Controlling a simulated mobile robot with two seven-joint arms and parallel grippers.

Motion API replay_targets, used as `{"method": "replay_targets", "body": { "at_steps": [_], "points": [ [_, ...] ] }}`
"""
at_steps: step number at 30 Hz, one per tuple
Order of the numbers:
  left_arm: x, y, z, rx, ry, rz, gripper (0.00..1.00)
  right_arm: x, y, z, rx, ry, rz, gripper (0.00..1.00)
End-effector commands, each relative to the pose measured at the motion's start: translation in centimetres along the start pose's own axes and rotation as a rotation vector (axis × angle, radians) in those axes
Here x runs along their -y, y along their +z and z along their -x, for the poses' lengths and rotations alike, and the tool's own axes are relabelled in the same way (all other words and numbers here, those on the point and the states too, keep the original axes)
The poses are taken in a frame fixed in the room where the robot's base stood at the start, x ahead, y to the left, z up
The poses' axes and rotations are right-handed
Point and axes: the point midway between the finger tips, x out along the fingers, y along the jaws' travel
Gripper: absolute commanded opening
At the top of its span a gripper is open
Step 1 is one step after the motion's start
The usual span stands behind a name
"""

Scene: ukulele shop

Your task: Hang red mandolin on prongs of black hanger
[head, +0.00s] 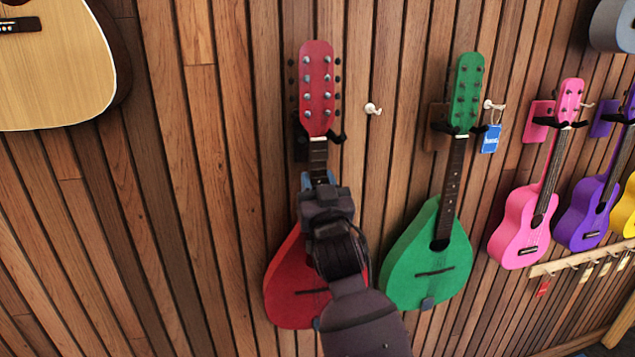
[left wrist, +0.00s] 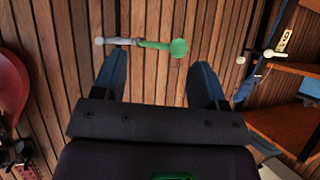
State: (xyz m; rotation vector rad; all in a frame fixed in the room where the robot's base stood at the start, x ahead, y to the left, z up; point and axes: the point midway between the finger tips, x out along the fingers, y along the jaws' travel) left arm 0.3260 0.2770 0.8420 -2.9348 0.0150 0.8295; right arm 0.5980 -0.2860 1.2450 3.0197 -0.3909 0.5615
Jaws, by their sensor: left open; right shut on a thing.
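The red mandolin (head: 317,85) is upright against the wood-slat wall in the head view, head up and body down. The black hanger (head: 338,137) shows a prong to the right of the neck, just under the headstock; most of the rest is hidden behind the mandolin. Whether the headstock rests on the prongs I cannot tell. My right gripper (head: 319,188) is shut on the mandolin's neck, and my arm covers part of the body. My left gripper (left wrist: 159,78) is open and empty in the left wrist view and is not seen in the head view.
A green mandolin (head: 427,255) hangs to the right, with pink (head: 520,225) and purple (head: 585,210) ukuleles beyond. A white peg (head: 373,109) juts from the wall. A guitar (head: 50,65) is at upper left; bare wall lies below it. Shelves (left wrist: 285,125) show in the left wrist view.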

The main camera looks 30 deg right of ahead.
Motion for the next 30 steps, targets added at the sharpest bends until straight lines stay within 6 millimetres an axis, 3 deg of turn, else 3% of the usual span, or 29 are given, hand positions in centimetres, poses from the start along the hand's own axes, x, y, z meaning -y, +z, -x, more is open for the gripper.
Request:
{"method": "replay_targets", "body": {
  "at_steps": [28,29,30],
  "points": [
    [-0.06,0.55,-0.34,0.001,0.0,0.0,0.66,0.02,0.72,0.33,-0.007,-0.001,-0.001,0.0],
    [-0.06,0.55,-0.34,0.001,0.0,0.0,0.66,0.03,0.72,0.33,-0.007,-0.001,-0.001,0.38],
    [-0.06,0.55,-0.34,0.0,0.0,0.0,0.66,0.02,0.72,0.33,-0.007,-0.001,-0.001,0.44]
  ]
}}
